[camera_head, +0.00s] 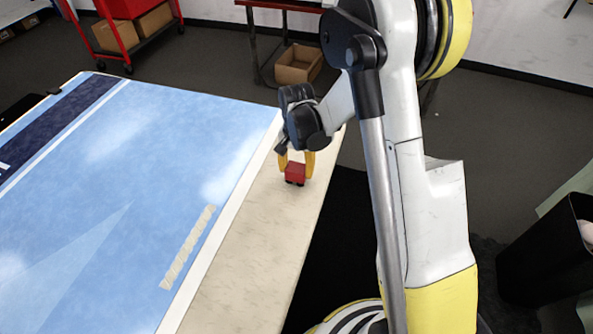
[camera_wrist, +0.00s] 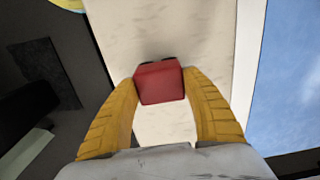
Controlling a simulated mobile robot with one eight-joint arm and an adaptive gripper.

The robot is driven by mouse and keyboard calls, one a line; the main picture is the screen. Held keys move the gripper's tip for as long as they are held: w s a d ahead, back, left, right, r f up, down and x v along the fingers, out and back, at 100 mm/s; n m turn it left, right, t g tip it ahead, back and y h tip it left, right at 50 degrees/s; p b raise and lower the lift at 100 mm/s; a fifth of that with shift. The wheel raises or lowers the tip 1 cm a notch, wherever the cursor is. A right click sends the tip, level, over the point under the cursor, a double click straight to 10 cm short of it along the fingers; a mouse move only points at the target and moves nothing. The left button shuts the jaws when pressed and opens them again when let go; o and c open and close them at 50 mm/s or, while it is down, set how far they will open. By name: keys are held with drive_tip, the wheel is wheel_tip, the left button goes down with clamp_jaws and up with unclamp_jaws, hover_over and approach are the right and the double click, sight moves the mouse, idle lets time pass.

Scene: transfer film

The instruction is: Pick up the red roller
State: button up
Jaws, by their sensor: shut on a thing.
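The red roller (camera_head: 295,172) is a small red block with dark parts at its lower edge. It is at the end of my gripper (camera_head: 296,165), over the pale strip of the table near its right edge. In the wrist view the red roller (camera_wrist: 160,83) sits between the two yellow fingers of my gripper (camera_wrist: 160,88), which close on its left and right sides. I cannot tell whether the roller touches the table or is just above it.
The table carries a blue printed film (camera_head: 110,190) on its left, with a beige strip (camera_head: 188,250) lying on it. The pale table strip (camera_head: 250,250) in front of the roller is clear. A black bin (camera_head: 545,255) stands at right. A cardboard box (camera_head: 298,64) is behind the table.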

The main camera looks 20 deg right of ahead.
sight(296, 167)
wheel_tip(296, 167, up, 3)
drive_tip(key=shift+r+p, duration=0.15)
drive_tip(key=shift+p, duration=0.6)
drive_tip(key=s+d+r+p, duration=0.3)
drive_tip(key=s+d+r, duration=0.3)
drive_tip(key=d, duration=0.3)
drive_tip(key=shift+s+d+r+p, duration=0.35)
